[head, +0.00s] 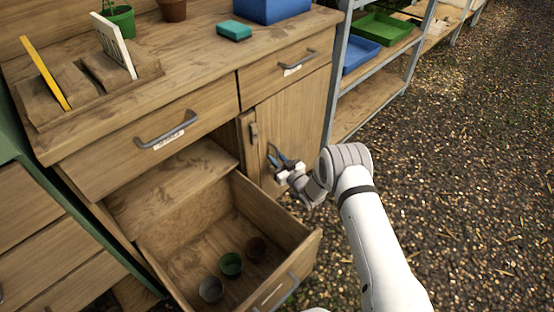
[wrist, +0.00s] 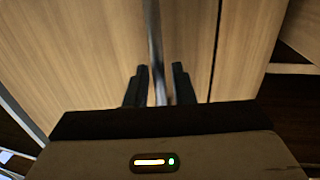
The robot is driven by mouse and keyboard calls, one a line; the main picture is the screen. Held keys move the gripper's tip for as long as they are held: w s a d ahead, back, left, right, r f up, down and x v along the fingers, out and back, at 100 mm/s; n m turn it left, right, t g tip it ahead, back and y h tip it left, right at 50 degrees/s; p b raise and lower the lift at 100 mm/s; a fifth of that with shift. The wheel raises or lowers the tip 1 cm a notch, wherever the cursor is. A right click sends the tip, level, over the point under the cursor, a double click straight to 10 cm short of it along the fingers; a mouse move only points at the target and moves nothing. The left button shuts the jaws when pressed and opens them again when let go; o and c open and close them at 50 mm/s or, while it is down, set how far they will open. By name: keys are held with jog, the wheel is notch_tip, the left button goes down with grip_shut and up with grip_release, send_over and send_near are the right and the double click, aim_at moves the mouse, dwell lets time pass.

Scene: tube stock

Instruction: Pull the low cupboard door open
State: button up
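The low cupboard door (head: 298,108) is a plain wooden panel at the right of the bench, below a small drawer. It looks shut. Its short grey upright handle (head: 253,131) is near the door's left edge. In the wrist view, my two dark fingers (wrist: 160,75) are apart and open. The grey handle bar (wrist: 155,35) runs upright in line with the gap between them. I cannot tell whether the fingers touch it.
A lower drawer (head: 310,240) stands pulled out left of the cupboard, with several small pots inside. A metal-framed shelf (head: 334,75) stands close on the right. The gravel floor (head: 460,160) to the right is clear.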

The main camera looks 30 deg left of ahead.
grip_shut()
dwell(0.3)
